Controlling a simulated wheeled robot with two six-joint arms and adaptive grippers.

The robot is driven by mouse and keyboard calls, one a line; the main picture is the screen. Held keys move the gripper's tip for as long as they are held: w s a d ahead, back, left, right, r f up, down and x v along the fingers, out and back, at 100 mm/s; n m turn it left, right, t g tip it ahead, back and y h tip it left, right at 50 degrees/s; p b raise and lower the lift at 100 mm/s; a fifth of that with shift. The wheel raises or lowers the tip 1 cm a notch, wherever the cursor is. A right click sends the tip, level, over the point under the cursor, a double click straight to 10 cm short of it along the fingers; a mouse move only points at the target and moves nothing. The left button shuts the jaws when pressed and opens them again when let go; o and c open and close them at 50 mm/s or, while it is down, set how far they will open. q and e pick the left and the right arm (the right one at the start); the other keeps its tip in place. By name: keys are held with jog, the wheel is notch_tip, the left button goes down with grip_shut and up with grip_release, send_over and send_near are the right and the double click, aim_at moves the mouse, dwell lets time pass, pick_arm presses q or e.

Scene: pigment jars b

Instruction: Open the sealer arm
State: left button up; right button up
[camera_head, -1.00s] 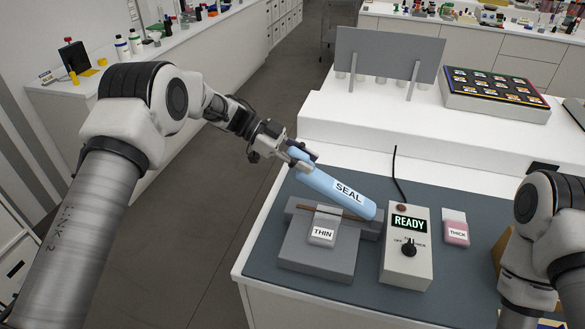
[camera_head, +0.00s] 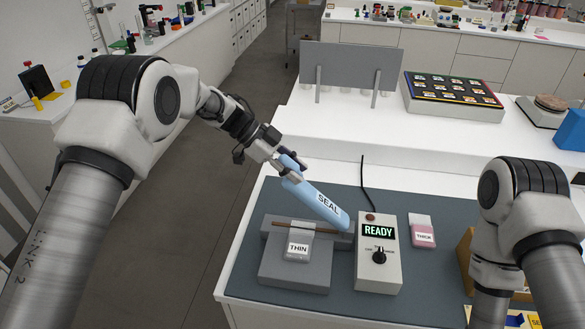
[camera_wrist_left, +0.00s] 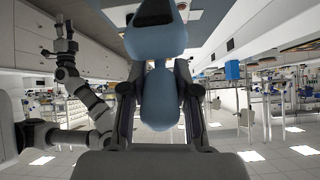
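The sealer arm (camera_head: 318,197) is a light blue bar marked SEAL. It is tilted up, its free end raised to the upper left above the grey sealer base (camera_head: 294,273). A pouch marked THIN (camera_head: 298,248) lies on the base under it. My left gripper (camera_head: 290,165) is at the bar's raised end. In the left wrist view, the blue bar (camera_wrist_left: 158,100) is between its two fingers, which appear closed against its sides. My right arm shows at the right, but its gripper is out of view.
A control box (camera_head: 378,255) with a green READY display stands right of the base, with a black cable behind. A pink pouch marked THICK (camera_head: 422,232) lies further right. A grey panel (camera_head: 350,68) and a tray of labelled squares (camera_head: 452,95) stand on the raised white shelf behind.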

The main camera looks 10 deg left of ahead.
pick_arm(q)
jog(key=o, duration=0.4)
jog(key=shift+s+d+f, duration=0.1)
jog(key=shift+s+f, duration=0.05)
jog(key=shift+f, duration=0.15)
jog(key=shift+d+r, duration=0.15)
jog(key=shift+d, duration=0.05)
jog(key=v, duration=1.2)
